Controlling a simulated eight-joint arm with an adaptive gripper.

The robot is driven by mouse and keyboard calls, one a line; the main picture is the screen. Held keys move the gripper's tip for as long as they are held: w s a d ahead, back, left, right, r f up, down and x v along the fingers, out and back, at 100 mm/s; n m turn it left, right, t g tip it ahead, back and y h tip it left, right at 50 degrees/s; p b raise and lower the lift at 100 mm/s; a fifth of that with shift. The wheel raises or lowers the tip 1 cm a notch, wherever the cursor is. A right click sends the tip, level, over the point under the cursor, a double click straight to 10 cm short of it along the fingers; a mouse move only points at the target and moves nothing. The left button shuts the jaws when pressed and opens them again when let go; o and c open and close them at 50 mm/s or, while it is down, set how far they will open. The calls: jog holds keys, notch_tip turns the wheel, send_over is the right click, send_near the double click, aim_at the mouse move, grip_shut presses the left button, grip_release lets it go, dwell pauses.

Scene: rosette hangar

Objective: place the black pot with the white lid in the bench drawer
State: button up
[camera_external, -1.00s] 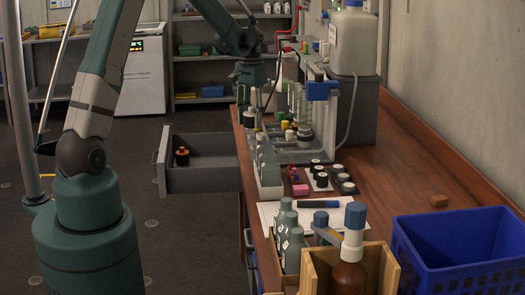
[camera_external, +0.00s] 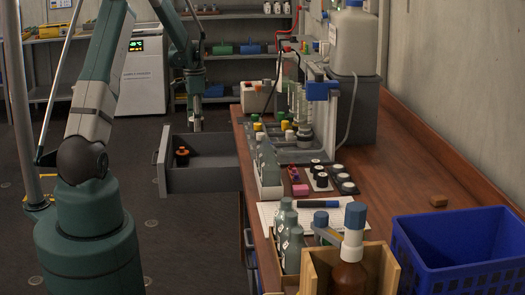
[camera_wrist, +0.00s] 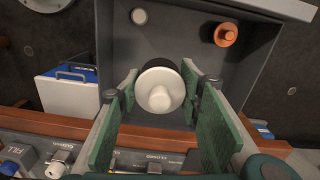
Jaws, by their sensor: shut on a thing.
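The black pot with the white lid (camera_wrist: 160,93) is between my gripper's green-padded fingers (camera_wrist: 158,80) in the wrist view, lid facing the camera. My gripper is shut on it. In the external view my gripper (camera_external: 196,122) points down over the far side of the open bench drawer (camera_external: 205,180); the pot cannot be made out there. In the wrist view the grey drawer (camera_wrist: 185,35) lies beyond the pot. The pot appears held above the drawer, near its bench-side end; the exact height is unclear.
An orange-capped bottle (camera_wrist: 226,34) stands in the drawer; it also shows in the external view (camera_external: 182,156). A pale round spot (camera_wrist: 139,16) shows on the drawer floor. The wooden bench edge (camera_wrist: 150,140) borders the drawer. Bottles (camera_external: 268,165) line the bench's left edge.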

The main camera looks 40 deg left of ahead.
jog(key=s+a+f+m, duration=0.1)
jog(key=s+a+f, duration=0.1)
jog(key=a, duration=0.6)
jog(key=shift+a+f+m, duration=0.15)
jog(key=shift+f+m, duration=0.1)
jog(key=shift+m, duration=0.05)
jog(key=shift+f, duration=0.1)
notch_tip(320, 180, down, 13)
jog(key=shift+f+b, duration=0.15)
jog(key=shift+b, duration=0.95)
jog(key=shift+f+b, duration=0.3)
jog(key=shift+f, duration=1.95)
jog(key=shift+f, duration=0.2)
jog(key=o, duration=0.9)
